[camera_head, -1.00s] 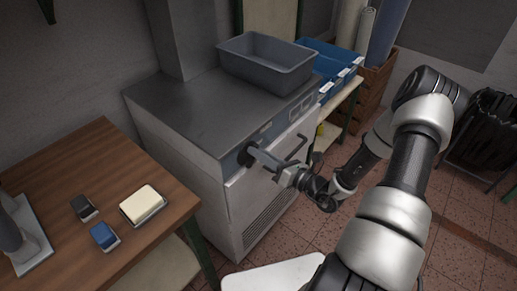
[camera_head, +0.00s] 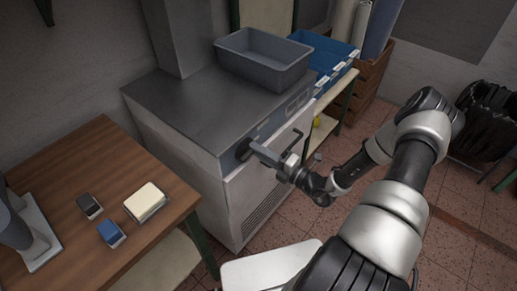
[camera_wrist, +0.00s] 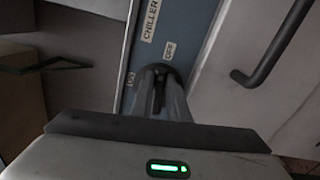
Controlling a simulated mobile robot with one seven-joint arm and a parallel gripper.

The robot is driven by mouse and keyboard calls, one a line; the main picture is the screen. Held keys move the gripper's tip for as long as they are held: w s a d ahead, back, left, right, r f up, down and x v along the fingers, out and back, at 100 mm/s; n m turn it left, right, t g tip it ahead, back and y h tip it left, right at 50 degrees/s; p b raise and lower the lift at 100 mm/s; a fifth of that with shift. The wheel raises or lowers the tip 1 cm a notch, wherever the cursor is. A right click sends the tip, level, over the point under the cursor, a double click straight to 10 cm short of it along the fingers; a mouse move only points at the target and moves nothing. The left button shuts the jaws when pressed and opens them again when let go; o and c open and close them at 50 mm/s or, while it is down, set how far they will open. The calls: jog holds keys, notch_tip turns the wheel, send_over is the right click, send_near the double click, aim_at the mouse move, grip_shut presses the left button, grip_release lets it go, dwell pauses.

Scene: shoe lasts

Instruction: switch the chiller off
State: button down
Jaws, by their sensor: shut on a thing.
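The chiller (camera_head: 180,108) is a grey cabinet with a dark metal top, and a blue-grey panel runs along its upper front edge. Its dark round switch (camera_head: 242,151) sits at the near end of that panel. My gripper (camera_head: 256,151) reaches it from the front right and is shut on it. In the wrist view, my gripper (camera_wrist: 165,90) clasps the dark switch (camera_wrist: 158,100), which is partly hidden by the fingers. Labels read CHILLER (camera_wrist: 150,20), OFF (camera_wrist: 169,50) at upper right, and RUN (camera_wrist: 130,79) at left. I cannot tell which label the switch points to.
A grey bin (camera_head: 265,62) stands on the chiller top. A door handle (camera_head: 292,141) juts out right of my gripper. A wooden table (camera_head: 70,177) with a cream block (camera_head: 145,201) and small blocks is at left. Blue crates (camera_head: 325,58) stand behind. The tiled floor at right is partly open.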

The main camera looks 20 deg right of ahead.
jog(key=shift+f+m, duration=0.15)
jog(key=shift+m, duration=0.55)
jog(key=shift+f, duration=0.1)
jog(key=c, duration=1.7)
grip_release()
jog(key=v, duration=1.7)
jog(key=shift+s+d, duration=0.15)
jog(key=shift+s, duration=0.05)
